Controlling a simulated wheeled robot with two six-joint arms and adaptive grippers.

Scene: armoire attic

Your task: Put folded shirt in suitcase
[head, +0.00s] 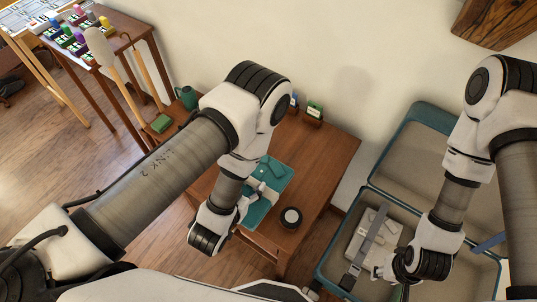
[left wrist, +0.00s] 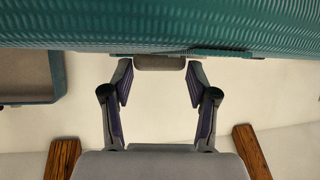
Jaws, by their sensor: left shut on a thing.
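The teal folded shirt (head: 272,177) is over the wooden table, in front of my left gripper (head: 256,193). My left gripper is shut on it at its near left edge. I cannot tell whether the shirt touches the table. The open suitcase (head: 370,198) is at the right, teal outside and beige inside. My right gripper (head: 385,270) is over its lower half; its fingers are too hidden to judge.
Pale folded items with a grey strap (head: 371,235) lie in the suitcase.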

